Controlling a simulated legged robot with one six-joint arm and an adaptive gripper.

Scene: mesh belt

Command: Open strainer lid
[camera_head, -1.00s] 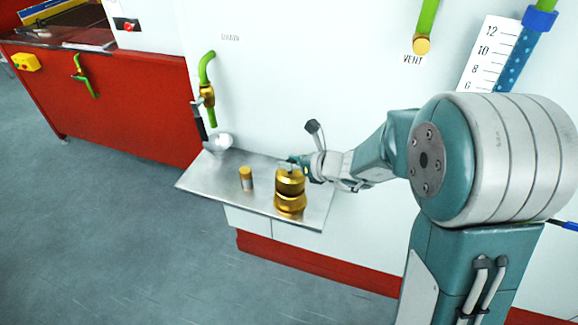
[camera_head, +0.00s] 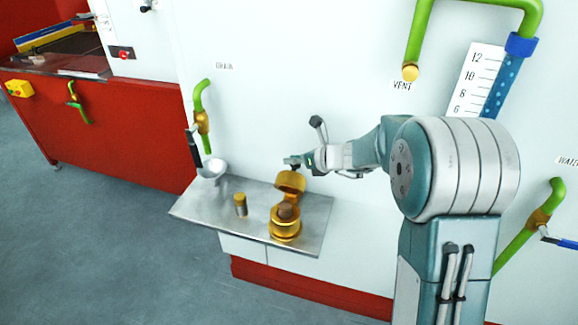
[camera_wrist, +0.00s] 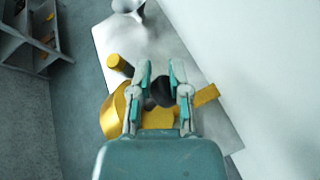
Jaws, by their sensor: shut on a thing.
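The gold strainer (camera_head: 285,232) stands on a metal shelf. Its gold lid (camera_head: 290,181) is raised and tilted above the body, and a brown inside (camera_head: 286,211) shows below it. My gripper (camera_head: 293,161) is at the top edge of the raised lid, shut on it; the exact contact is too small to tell. In the wrist view my gripper (camera_wrist: 160,72) has gold parts of the strainer (camera_wrist: 117,112) below and beside its fingers. A dark round shape shows between the fingers; I cannot tell what part it is.
The metal shelf (camera_head: 318,215) juts from a white wall. A small gold-topped cylinder (camera_head: 240,204) stands left of the strainer. A white funnel-like cup (camera_head: 213,168) sits at the shelf's back left, under a green pipe with a valve (camera_head: 202,122).

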